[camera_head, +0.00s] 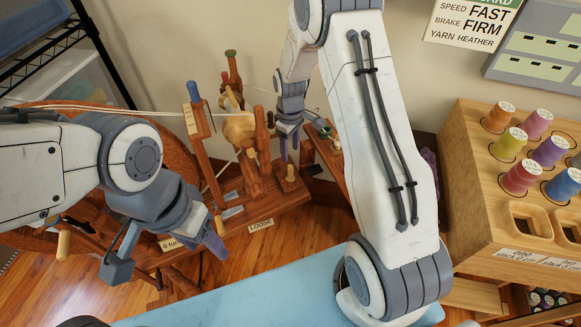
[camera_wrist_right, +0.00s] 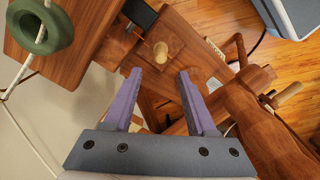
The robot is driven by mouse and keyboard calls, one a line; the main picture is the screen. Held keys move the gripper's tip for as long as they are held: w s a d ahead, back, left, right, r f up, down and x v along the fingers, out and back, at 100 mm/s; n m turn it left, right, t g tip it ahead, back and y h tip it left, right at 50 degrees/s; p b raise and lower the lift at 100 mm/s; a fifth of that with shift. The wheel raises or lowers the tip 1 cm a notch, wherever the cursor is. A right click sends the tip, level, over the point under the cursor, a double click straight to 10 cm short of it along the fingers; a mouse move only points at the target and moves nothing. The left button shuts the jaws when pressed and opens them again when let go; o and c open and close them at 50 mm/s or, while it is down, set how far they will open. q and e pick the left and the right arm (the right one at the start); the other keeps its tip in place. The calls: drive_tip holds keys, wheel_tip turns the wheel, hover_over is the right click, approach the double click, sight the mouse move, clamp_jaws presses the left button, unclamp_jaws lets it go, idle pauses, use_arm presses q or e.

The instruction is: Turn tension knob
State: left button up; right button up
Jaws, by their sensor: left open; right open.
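A small pale wooden knob (camera_head: 291,173) stands on a square block of the wooden spinning wheel (camera_head: 263,207). The tension knob is not labelled, so I cannot be sure this is it. My right gripper (camera_head: 289,146) is above this knob, pointing down. In the right wrist view, the open purple fingers (camera_wrist_right: 158,76) are empty, and the knob (camera_wrist_right: 160,51) shows just beyond the gap between their tips, apart from them. My left gripper (camera_head: 207,238) is open and empty, in front of the wheel at the left. Tags reading "LOOSE" (camera_head: 261,225) and "0 turns" (camera_head: 180,243) are on the wheel's base.
Wooden posts with a blue-topped peg (camera_head: 194,92) and a bobbin (camera_head: 239,128) rise beside my right gripper. A green ring (camera_wrist_right: 39,27) with yarn shows in the right wrist view. A thread-spool rack (camera_head: 500,200) stands right. A blue surface (camera_head: 250,300) lies in front.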

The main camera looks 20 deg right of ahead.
sight(290, 166)
wheel_tip(290, 166, down, 9)
drive_tip(key=shift+f+b, duration=0.15)
drive_tip(key=shift+b, duration=0.75)
drive_tip(key=shift+c, duration=0.4)
clamp_jaws()
